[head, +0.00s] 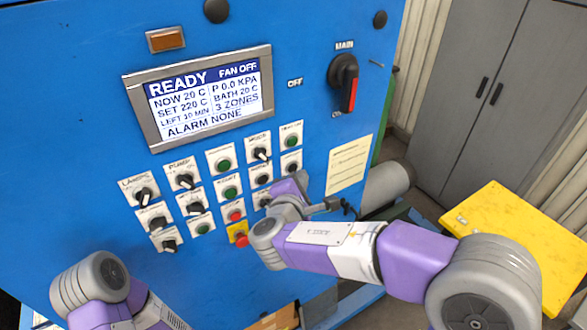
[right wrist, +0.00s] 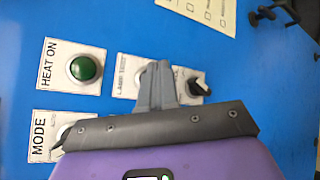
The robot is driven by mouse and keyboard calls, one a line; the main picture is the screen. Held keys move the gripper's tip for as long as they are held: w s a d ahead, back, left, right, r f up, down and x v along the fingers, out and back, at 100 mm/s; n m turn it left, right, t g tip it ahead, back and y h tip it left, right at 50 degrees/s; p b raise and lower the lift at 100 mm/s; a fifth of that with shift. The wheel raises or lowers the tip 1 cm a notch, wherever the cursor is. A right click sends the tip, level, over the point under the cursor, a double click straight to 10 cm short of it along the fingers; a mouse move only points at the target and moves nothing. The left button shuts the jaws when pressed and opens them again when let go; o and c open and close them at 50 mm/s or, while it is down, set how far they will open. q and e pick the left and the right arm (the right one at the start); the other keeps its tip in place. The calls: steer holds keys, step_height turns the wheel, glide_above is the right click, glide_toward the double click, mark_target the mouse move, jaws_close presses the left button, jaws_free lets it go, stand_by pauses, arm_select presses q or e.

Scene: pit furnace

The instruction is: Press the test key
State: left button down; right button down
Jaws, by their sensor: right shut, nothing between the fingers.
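The test key's white plate, lettered LAMP TEST (right wrist: 124,75), is on the blue panel in the right wrist view. My right gripper (right wrist: 157,72) is shut and empty, its fingertips in front of this plate. They hide most of the key, and I cannot tell whether they touch it. In the head view the key (head: 291,167) is in the right column, below a green button (head: 291,141); the right gripper's purple body is just below it. My left arm enters at the lower left; its gripper is out of view.
The HEAT ON button (right wrist: 84,68) and MODE switch (right wrist: 66,131) are close by. A black knob (right wrist: 197,86) is right of the fingers. A red-handled main switch (head: 347,88) and READY display (head: 204,95) are above the controls. A yellow cart (head: 510,235) stands right.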

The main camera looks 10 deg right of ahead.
steer(key=shift+w, duration=0.15)
stand_by(0.6)
steer(key=shift+w+a+b, duration=0.2)
steer(key=shift+w+b, duration=0.05)
steer(key=shift+b, duration=0.05)
steer(key=shift+w+a, duration=0.1)
steer(key=shift+w, duration=0.25)
stand_by(0.6)
steer(key=shift+s, duration=0.1)
steer(key=shift+s+d+b, duration=0.25)
steer(key=shift+s+b, duration=0.4)
